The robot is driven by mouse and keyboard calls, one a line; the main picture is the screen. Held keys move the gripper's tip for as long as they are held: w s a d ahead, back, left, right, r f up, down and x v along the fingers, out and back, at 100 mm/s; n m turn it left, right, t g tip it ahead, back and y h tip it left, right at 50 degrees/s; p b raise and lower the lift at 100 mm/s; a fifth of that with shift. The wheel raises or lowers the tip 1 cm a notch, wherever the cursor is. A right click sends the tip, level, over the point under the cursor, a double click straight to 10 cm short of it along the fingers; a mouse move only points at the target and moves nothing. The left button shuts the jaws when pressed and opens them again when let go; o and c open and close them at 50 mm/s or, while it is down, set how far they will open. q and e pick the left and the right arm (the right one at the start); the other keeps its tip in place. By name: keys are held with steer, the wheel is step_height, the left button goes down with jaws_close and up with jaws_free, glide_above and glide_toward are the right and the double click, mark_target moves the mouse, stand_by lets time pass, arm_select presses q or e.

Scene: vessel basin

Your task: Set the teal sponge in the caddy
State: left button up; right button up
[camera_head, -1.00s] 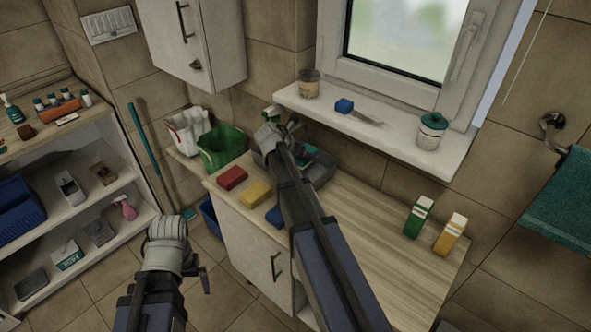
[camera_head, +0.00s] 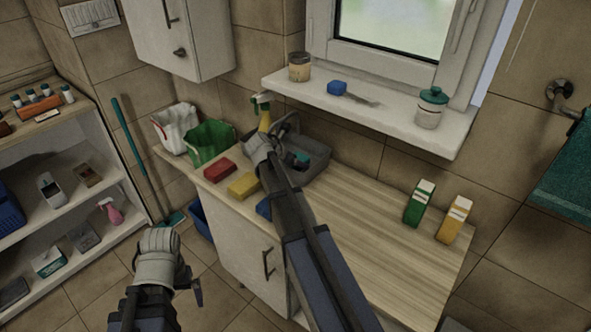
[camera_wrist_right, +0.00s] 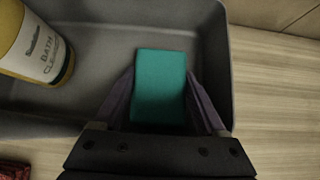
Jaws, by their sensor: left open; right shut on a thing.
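The grey caddy (camera_head: 318,163) stands on the wooden counter by the wall, and its inside shows in the right wrist view (camera_wrist_right: 212,50). The teal sponge (camera_wrist_right: 160,85) is between the fingers of my right gripper (camera_wrist_right: 165,100), over the caddy's floor. I cannot tell whether it touches the floor. In the head view the sponge (camera_head: 301,159) shows as a small teal patch within the caddy, and my right arm hides part of the caddy. My left gripper (camera_head: 192,284) is open and empty, low at the left, away from the counter.
Red (camera_head: 220,170) and yellow (camera_head: 244,185) sponges lie left of my right arm, with a blue one (camera_head: 264,207) partly hidden. Green (camera_head: 420,203) and yellow (camera_head: 454,220) cartons stand at right. The middle counter is clear.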

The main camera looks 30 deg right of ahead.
arm_select(q)
steer(key=shift+f, duration=0.6)
arm_select(e)
steer(key=shift+f, duration=0.6)
steer(key=shift+f+b, duration=0.25)
steer(key=shift+b, duration=0.1)
arm_select(q)
steer(key=shift+f, duration=0.15)
arm_select(e)
steer(key=o, duration=1.4)
steer(key=shift+r, duration=0.1)
steer(key=shift+r, duration=0.1)
steer(key=shift+r+p, duration=0.25)
steer(key=shift+p, duration=0.2)
arm_select(q)
step_height(320, 180, up, 9)
steer(key=p, duration=0.8)
arm_select(e)
steer(key=shift+v, duration=5.9)
arm_select(q)
steer(key=shift+f, duration=0.1)
arm_select(e)
steer(key=shift+a+f, duration=0.15)
